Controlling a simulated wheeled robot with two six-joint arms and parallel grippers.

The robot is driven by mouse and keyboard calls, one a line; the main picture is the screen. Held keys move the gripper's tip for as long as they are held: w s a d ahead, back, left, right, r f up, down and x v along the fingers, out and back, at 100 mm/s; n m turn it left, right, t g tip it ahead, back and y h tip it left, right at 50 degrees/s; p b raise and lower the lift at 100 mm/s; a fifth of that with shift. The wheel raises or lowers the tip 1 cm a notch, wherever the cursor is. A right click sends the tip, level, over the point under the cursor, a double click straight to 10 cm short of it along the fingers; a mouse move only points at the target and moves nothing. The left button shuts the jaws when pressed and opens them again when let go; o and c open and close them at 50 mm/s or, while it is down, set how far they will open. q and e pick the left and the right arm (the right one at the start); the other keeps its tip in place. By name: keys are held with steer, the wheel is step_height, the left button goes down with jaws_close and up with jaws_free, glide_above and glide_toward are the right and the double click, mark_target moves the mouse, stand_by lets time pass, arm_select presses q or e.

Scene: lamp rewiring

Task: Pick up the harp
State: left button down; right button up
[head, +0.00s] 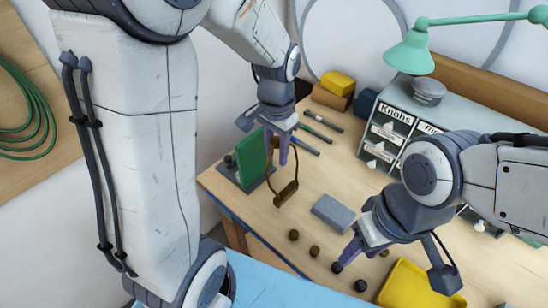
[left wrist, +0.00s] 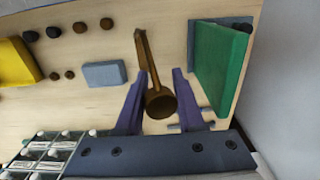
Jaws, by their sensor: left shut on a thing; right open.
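The harp (head: 288,193) is a bronze-brown loop with a bar-like end. It hangs from my left gripper (head: 278,154) above the left part of the wooden table. In the left wrist view, the harp (left wrist: 160,102) is seen end-on between the two purple fingers of the left gripper (left wrist: 160,112), with a round brown end towards the camera. My left gripper is shut on it. My right gripper (head: 394,268) is open and empty, over the front of the table near the yellow tray (head: 398,292).
A green panel on a grey base (head: 252,158) stands close left of the harp. A grey block (head: 333,213) and several dark and brown knobs (head: 314,251) lie to the right. A drawer cabinet (head: 392,122) and a green lamp (head: 410,54) are at the back right. Tools (head: 322,120) lie behind.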

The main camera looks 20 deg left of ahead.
arm_select(q)
steer(key=w+d+r+b, duration=0.2)
steer(key=d+r, duration=0.4)
steer(key=d, duration=0.4)
steer(key=shift+w+d+r, duration=0.35)
steer(key=shift+w, duration=0.1)
steer(key=c, duration=1.5)
jaws_free()
jaws_close()
